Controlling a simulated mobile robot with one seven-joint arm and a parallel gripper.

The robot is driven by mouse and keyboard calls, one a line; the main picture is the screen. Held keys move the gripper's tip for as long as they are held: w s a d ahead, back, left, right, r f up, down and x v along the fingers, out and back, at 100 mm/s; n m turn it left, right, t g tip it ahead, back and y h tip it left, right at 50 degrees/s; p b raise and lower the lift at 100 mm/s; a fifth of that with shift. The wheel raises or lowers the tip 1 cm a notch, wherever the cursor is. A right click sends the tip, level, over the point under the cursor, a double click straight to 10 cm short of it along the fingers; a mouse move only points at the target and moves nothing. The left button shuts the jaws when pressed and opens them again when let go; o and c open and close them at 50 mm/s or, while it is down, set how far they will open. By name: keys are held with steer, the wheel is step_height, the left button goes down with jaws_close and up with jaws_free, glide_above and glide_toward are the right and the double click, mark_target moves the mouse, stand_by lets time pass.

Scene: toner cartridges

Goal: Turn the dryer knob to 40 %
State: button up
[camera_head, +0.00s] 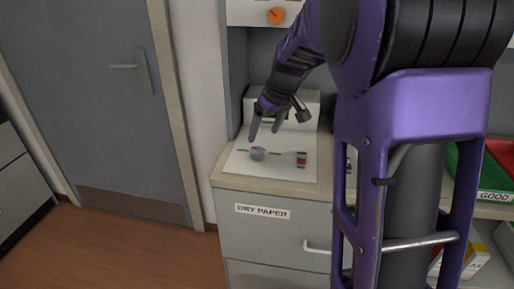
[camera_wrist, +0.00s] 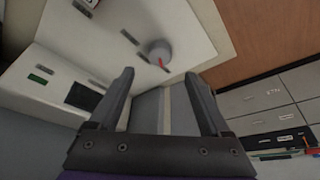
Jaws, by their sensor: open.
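The dryer is a white unit with a flat panel (camera_head: 285,168) on top of the grey cabinet. Its grey round knob (camera_head: 258,153) sits on the left part of the panel; in the wrist view the knob (camera_wrist: 159,53) shows a red pointer line. Short dark marks lie beside it, too small to read. My gripper (camera_head: 264,131) is open and empty, just above and behind the knob. In the wrist view the two fingers of my gripper (camera_wrist: 162,82) are spread wide, with the knob beyond their tips and not between them.
The unit's raised back part carries a dark display (camera_wrist: 84,97). A grey door (camera_head: 95,90) stands at left. Green and red bins (camera_head: 490,195) are at right. An orange knob (camera_head: 276,15) is above.

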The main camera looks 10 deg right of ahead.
mark_target(257, 150)
steer(key=b+x, duration=0.1)
steer(key=x, duration=0.7)
steer(key=shift+w, duration=0.1)
steer(key=shift+c, duration=0.3)
steer(key=shift+r, duration=0.1)
jaws_close()
